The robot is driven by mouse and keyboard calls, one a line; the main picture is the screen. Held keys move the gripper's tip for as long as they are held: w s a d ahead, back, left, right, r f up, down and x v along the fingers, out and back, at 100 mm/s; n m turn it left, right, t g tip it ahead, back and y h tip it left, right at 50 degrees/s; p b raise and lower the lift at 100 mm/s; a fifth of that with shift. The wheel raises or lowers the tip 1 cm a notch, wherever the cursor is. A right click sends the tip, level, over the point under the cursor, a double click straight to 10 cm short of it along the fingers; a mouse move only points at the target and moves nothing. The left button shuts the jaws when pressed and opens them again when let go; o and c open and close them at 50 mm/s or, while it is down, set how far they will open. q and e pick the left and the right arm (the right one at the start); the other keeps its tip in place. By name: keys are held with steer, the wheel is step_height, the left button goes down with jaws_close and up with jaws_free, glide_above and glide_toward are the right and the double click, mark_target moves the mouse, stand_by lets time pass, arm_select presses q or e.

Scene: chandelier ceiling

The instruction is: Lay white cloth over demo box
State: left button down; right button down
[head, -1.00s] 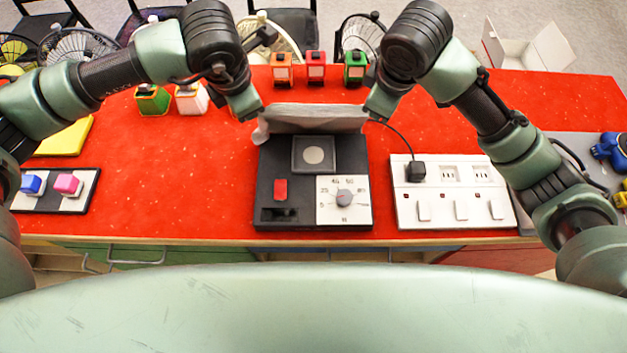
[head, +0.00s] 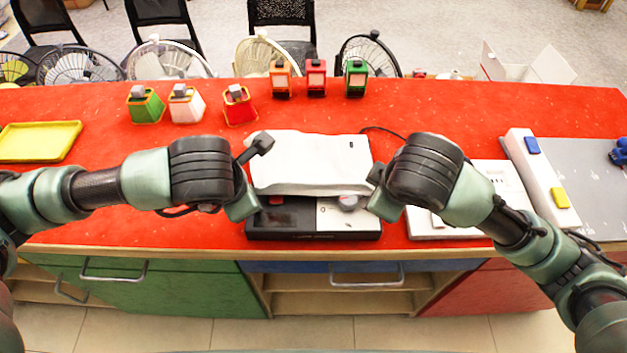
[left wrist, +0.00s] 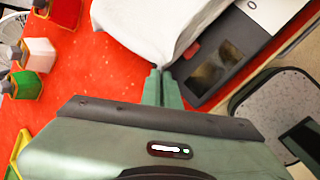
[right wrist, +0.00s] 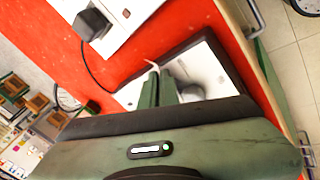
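The white cloth (head: 308,160) covers the back part of the black demo box (head: 300,235). The box's front strip stays bare, with a red part and part of the white dial panel showing. My left gripper (head: 246,207) is at the box's left side, its fingers closed at the cloth's front-left corner; the cloth (left wrist: 150,25) meets the fingertips (left wrist: 160,72) in the left wrist view. My right gripper (head: 380,203) is at the box's right side, fingers closed; a thin white edge shows at its fingertips (right wrist: 155,72) in the right wrist view.
A white socket strip (head: 480,180) lies right of the box, partly behind my right arm. Green (head: 145,105), white (head: 187,104) and red (head: 239,105) blocks stand at the back left. Several coloured lamps stand behind the cloth. A yellow tray (head: 38,141) lies far left.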

arm_select(q)
steer(key=shift+s+a+f, duration=0.1)
steer(key=shift+f, duration=0.05)
arm_select(e)
steer(key=shift+s+d+f, duration=0.1)
steer(key=shift+s+f, duration=0.05)
arm_select(q)
steer(key=c, duration=1.3)
jaws_free()
arm_select(e)
steer(key=c, duration=1.3)
jaws_free()
arm_select(q)
steer(key=shift+r, duration=0.25)
arm_select(e)
steer(key=shift+r, duration=0.25)
arm_select(q)
steer(key=v, duration=0.9)
steer(key=shift+r, duration=0.35)
arm_select(e)
steer(key=v, duration=0.9)
steer(key=shift+r, duration=0.35)
